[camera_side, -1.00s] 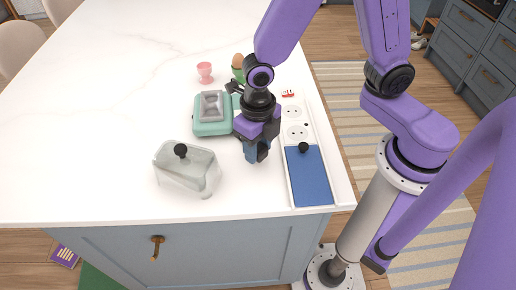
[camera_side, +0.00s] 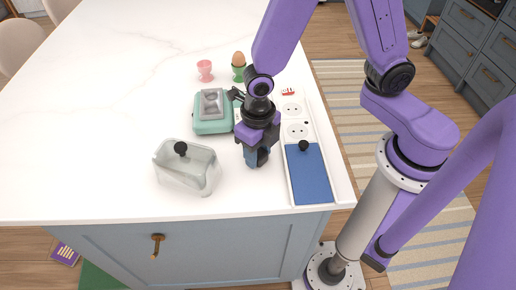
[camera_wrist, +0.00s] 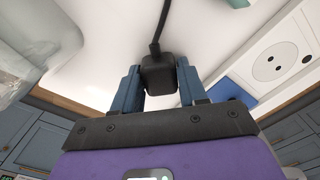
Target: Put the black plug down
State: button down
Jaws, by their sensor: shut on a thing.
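My gripper (camera_wrist: 157,82) is shut on the black plug (camera_wrist: 158,72), which sits between its two blue fingers in the wrist view. A black cord runs up from the plug there. In the side view my gripper (camera_side: 257,157) points down over the white worktop, between the glass-lidded dish and the blue panel. The plug is mostly hidden by the fingers in that view. I cannot tell whether the plug touches the worktop.
The clear dish (camera_side: 187,172) with a black knob stands left. Behind are a teal appliance (camera_side: 212,127), a pink egg cup (camera_side: 205,76) and a green egg cup with an egg (camera_side: 238,73). Right lies the white socket strip (camera_side: 297,131) with a blue panel (camera_side: 309,178). The worktop's front is clear.

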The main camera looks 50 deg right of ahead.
jog(key=c, duration=0.6)
grip_release()
notch_tip(320, 180, up, 13)
jog(key=s+d+m, duration=1.2)
jog(key=m, duration=1.1)
jog(key=shift+s+d+r, duration=0.2)
jog(key=shift+s+r, duration=0.15)
